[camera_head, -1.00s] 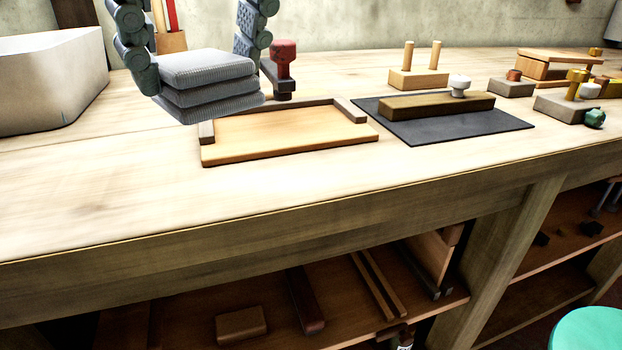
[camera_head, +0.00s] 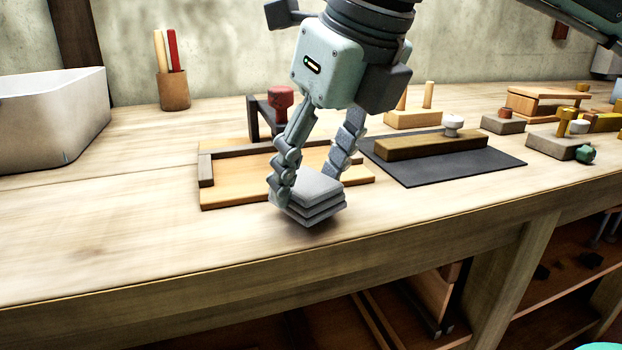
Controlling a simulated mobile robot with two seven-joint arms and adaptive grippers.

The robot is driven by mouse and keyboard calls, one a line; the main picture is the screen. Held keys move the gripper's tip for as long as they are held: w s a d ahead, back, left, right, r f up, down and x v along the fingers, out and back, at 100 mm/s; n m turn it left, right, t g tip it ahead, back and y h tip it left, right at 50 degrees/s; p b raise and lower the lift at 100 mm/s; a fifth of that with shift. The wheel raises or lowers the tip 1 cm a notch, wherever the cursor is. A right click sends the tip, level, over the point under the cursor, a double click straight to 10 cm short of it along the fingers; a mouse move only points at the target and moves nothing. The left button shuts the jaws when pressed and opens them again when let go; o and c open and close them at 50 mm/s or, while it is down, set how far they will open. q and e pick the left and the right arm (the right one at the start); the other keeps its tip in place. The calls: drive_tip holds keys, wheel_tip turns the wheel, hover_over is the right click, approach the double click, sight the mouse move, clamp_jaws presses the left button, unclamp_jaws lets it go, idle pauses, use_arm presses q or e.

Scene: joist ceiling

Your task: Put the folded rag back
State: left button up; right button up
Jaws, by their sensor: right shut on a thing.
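The folded rag (camera_head: 314,203) is a grey stack of several layers. My right gripper (camera_head: 308,186) comes down from above and is shut on it, with one finger on each side. The rag is in front of the shallow wooden tray (camera_head: 232,193) and overlaps its front edge in the picture. A shadow lies on the bench just below the rag; I cannot tell whether it touches the bench. The arm and fingers hide part of the tray. My left gripper is not in view.
The workbench (camera_head: 120,230) is clear at the front left. A red-knobbed tool (camera_head: 280,103) stands behind the tray. A dark mat (camera_head: 440,172) with a wooden block (camera_head: 430,147) lies to the right. A white bin (camera_head: 50,120) and a pencil cup (camera_head: 173,91) stand at the back left.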

drive_tip(key=shift+f, duration=0.6)
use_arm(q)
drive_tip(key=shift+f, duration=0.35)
use_arm(e)
drive_tip(key=shift+f, duration=0.15)
drive_tip(key=shift+f, duration=0.1)
drive_tip(key=o, duration=1)
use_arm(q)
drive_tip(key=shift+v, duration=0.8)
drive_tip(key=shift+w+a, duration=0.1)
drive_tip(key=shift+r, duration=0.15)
